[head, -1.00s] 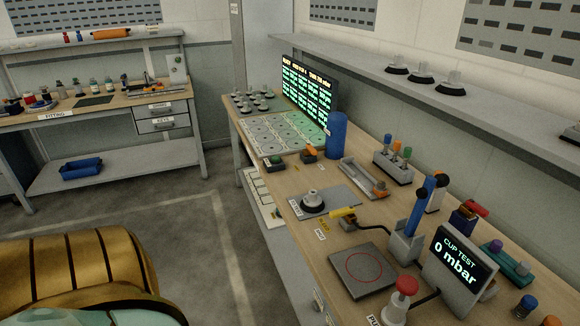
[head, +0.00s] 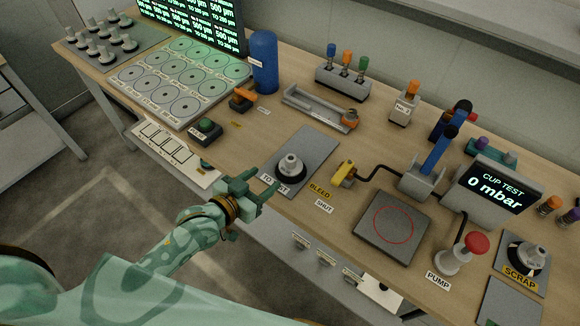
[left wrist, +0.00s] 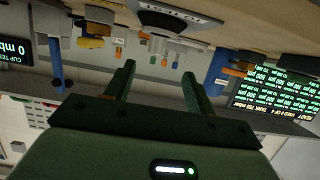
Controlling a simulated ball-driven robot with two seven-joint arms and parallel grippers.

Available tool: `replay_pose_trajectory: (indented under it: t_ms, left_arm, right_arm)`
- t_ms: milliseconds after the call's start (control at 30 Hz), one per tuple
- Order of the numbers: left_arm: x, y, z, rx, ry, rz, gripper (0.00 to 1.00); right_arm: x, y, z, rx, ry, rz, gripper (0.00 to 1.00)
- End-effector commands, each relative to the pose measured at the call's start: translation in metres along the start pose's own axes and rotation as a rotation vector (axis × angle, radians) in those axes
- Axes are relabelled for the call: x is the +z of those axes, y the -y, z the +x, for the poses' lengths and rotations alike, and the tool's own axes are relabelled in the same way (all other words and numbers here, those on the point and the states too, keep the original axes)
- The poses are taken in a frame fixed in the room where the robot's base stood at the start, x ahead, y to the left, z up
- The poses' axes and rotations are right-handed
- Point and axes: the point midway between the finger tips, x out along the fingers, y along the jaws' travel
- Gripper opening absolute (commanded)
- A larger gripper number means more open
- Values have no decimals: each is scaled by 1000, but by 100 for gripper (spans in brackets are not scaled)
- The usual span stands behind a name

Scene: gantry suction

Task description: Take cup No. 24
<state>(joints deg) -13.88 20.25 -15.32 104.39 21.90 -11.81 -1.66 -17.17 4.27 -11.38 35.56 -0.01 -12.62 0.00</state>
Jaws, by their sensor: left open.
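A suction cup (head: 290,167) with a pale metal fitting and black lip stands upright on the grey TO TEST plate (head: 317,148). I cannot read a number on it. My left gripper (head: 262,183) is open and empty, just left of and in front of this cup, apart from it. In the left wrist view, its two dark green fingers (left wrist: 157,72) are spread, and a dark round cup base (left wrist: 172,18) shows beyond them at the top edge. Several similar cups (head: 103,38) stand on the grey rack at the far left. My right gripper is not in view.
A yellow bleed lever (head: 343,174), a pad with a red circle (head: 392,228) and a red-topped pump (head: 461,253) lie to the right. A blue cylinder (head: 264,62) and an orange-ended tray (head: 319,107) stand behind. Another cup (head: 535,256) sits on the SCRAP plate.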

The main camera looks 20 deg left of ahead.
Motion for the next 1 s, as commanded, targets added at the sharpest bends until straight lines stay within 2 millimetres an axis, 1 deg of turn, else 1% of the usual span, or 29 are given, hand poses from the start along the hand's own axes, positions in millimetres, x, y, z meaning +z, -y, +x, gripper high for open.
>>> replay_pose_trajectory:
  t_ms: [33,100,200,300,467,600,700,800,1000]
  left_arm:
    - [2,0,15,0,-2,-1,55]
    - [3,0,32,-1,0,-1,55]
    - [3,0,52,0,1,-2,55]
    - [2,0,64,-1,1,0,55]
    - [2,-1,77,-1,1,0,55]
    - [3,-4,100,0,2,-2,55]
    - [2,-4,114,0,2,0,55]
    - [2,-4,121,0,3,1,55]
    - [0,-4,121,0,2,1,55]
  right_arm:
    - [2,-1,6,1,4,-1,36]
    - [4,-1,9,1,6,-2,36]
    - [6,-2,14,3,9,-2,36]
    - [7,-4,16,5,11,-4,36]
    - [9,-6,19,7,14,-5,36]
    - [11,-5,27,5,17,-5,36]
    - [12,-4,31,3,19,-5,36]
    - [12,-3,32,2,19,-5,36]
    - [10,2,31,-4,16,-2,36]
